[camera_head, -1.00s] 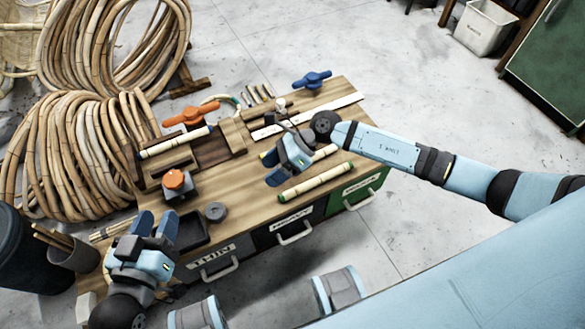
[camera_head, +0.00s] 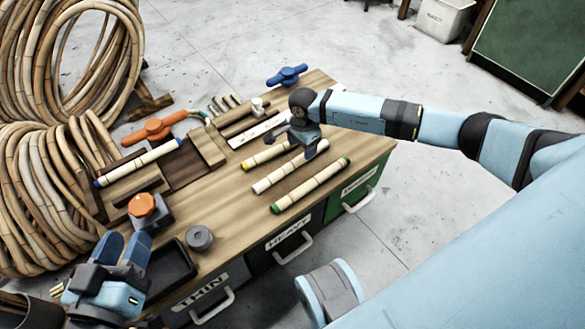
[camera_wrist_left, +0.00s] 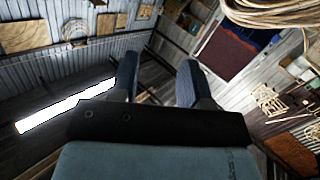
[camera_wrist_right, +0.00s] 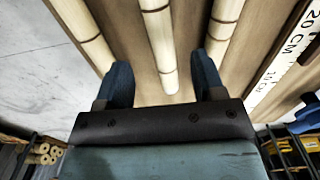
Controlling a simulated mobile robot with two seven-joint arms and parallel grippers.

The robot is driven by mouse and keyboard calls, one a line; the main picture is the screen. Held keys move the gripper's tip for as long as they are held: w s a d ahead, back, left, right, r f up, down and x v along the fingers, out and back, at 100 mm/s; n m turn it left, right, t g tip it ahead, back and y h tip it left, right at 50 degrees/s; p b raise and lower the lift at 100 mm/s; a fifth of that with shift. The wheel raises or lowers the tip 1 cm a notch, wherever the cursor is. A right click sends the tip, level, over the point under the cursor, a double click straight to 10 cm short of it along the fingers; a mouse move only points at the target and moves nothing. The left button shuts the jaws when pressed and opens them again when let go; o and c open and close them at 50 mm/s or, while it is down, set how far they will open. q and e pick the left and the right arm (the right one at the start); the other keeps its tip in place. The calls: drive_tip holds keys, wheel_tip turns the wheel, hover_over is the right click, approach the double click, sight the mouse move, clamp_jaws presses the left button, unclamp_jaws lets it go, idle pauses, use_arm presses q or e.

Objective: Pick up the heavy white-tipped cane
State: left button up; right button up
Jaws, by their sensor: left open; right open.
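The white-tipped cane (camera_head: 279,177) lies on the wooden workbench between a yellow-tipped cane (camera_head: 257,158) and a green-tipped cane (camera_head: 310,186). My right gripper (camera_head: 314,150) is open over the far part of the white-tipped cane and hides some of it. In the right wrist view the white-tipped cane (camera_wrist_right: 160,45) runs between the two open fingers, with its end near the palm; I cannot tell how high the fingers are above it. My left gripper (camera_head: 124,246) is open and empty, near the bench's left end.
A blue-tipped cane (camera_head: 140,163) lies at the bench's left. An orange-topped device (camera_head: 142,205), a grey disc (camera_head: 199,238) and a black tray (camera_head: 170,276) are nearby. Drawers labelled THIN and HEAVY (camera_head: 288,234) face front. A ruler (camera_head: 258,131) lies behind the canes.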

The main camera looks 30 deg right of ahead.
sight(302, 157)
wheel_tip(302, 157, down, 6)
drive_tip(key=b, duration=0.3)
drive_tip(key=shift+r, duration=0.15)
drive_tip(key=c, duration=1)
use_arm(q)
drive_tip(key=shift+w+a+m+t, duration=0.5)
drive_tip(key=shift+w+m, duration=0.25)
drive_tip(key=shift+m, duration=0.15)
use_arm(e)
drive_tip(key=shift+c, duration=0.2)
